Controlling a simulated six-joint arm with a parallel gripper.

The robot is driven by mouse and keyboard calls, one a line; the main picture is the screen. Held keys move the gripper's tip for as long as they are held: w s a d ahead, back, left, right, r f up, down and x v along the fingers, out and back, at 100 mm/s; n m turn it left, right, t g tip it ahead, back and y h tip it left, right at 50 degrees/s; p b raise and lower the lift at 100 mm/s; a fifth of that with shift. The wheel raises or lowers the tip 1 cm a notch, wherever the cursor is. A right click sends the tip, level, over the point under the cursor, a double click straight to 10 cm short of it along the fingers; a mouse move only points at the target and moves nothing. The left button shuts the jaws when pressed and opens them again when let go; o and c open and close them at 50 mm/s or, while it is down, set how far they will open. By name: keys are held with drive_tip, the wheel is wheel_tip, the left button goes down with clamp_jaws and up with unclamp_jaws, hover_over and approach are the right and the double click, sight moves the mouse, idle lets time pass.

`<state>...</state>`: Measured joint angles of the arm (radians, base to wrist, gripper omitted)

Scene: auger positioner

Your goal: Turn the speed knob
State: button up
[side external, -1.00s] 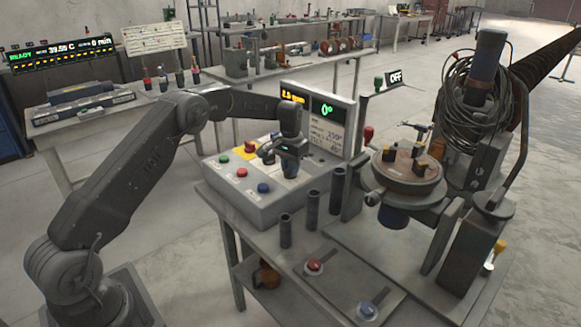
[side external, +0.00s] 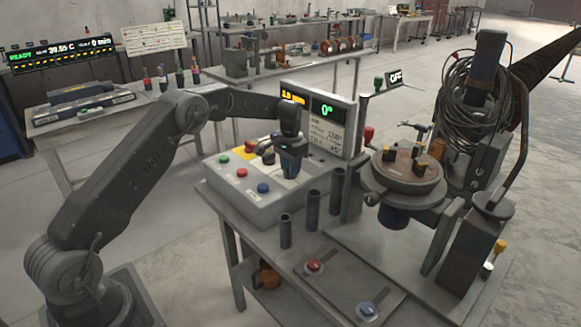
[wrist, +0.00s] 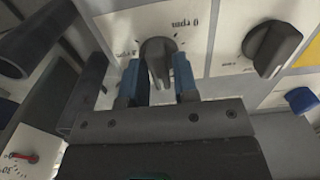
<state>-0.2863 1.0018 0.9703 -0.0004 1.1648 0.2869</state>
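The dark speed knob (wrist: 157,58) sits on a white panel plate with a "0 rpm" mark beside it in the wrist view. Its pointer bar points toward my gripper (wrist: 158,80). The two blue fingers stand on either side of the knob, with visible gaps, so my gripper is open around it and not gripping. In the side external view my gripper (side external: 291,172) points down at the control box (side external: 250,205) and hides the knob. The box's display (side external: 322,112) shows a green 0° and a small yellow rpm reading.
A second dark knob (wrist: 272,48) is to the right in the wrist view, with a blue button (wrist: 301,99) below it. Dark upright tubes (side external: 312,208) stand in front of the box. The round positioner table (side external: 405,172) is to the right.

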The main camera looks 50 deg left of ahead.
drive_tip(key=shift+o, duration=1.3)
drive_tip(key=shift+f, duration=0.1)
wheel_tip(320, 180, up, 14)
drive_tip(key=s+d+r+t, duration=0.2)
drive_tip(key=s+d+r, duration=0.4)
drive_tip(key=s, duration=0.2)
drive_tip(key=s+d+r+t, duration=0.1)
drive_tip(key=s+d+r, duration=0.4)
drive_tip(key=s+r, duration=0.3)
drive_tip(key=s+d+f+t, duration=0.1)
drive_tip(key=s+d+f, duration=0.1)
drive_tip(key=s, duration=0.5)
drive_tip(key=s+d+f, duration=0.2)
drive_tip(key=s+f, duration=0.1)
drive_tip(key=s, duration=0.4)
drive_tip(key=s+d+f+t, duration=0.1)
drive_tip(key=s+d+f, duration=0.1)
drive_tip(key=s, duration=0.5)
drive_tip(key=shift+s+f+t, duration=0.3)
drive_tip(key=shift+s+f, duration=0.1)
drive_tip(key=shift+f, duration=0.3)
